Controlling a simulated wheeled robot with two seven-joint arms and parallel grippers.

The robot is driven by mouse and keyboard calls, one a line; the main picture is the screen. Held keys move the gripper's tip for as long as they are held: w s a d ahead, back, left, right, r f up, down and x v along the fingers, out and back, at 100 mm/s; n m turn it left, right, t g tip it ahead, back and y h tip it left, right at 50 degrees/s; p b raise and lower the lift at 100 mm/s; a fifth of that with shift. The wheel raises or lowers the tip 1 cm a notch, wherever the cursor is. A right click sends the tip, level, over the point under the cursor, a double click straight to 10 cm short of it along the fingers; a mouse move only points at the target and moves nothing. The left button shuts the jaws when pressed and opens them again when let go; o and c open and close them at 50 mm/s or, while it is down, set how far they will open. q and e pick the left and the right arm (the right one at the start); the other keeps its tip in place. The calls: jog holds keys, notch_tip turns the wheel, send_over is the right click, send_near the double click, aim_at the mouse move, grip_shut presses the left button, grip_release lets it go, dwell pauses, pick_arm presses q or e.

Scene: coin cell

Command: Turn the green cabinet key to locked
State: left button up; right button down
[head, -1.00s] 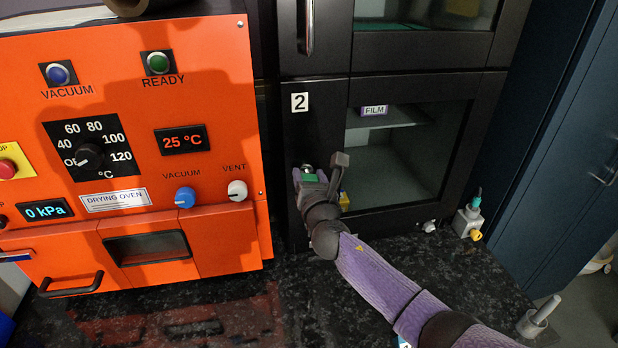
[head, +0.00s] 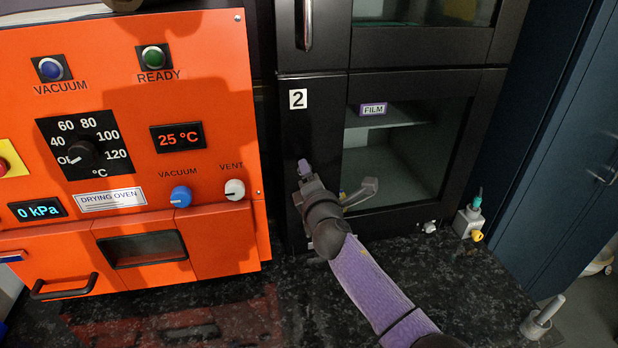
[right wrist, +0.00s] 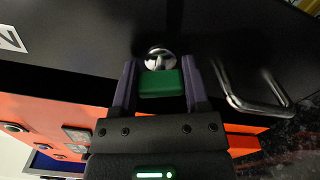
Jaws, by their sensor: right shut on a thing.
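The green key (right wrist: 160,84) sits in a round silver lock (right wrist: 160,58) on the black front of the lower cabinet. My right gripper (right wrist: 160,90) has its two purple fingers on either side of the key's green head and is shut on it. In the head view my right gripper (head: 306,170) is at the door panel, below the number 2 label (head: 298,99). It hides the key and lock there. I cannot read any lock marking. My left gripper is not in view.
The orange drying oven (head: 222,110) stands close on the left. A metal loop handle (right wrist: 250,98) is beside the gripper in the wrist view. A small valve fitting (head: 468,220) and a metal post (head: 540,318) stand on the dark speckled counter (head: 300,300) at the right.

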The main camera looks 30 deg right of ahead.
jog(key=m, duration=0.3)
jog(key=shift+f, duration=0.1)
jog(key=shift+m, duration=0.7)
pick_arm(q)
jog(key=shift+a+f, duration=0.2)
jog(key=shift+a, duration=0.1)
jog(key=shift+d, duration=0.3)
pick_arm(e)
jog(key=shift+m, duration=0.3)
jog(key=shift+c, duration=0.7)
grip_release()
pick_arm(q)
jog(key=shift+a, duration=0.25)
pick_arm(e)
jog(key=shift+o, duration=0.3)
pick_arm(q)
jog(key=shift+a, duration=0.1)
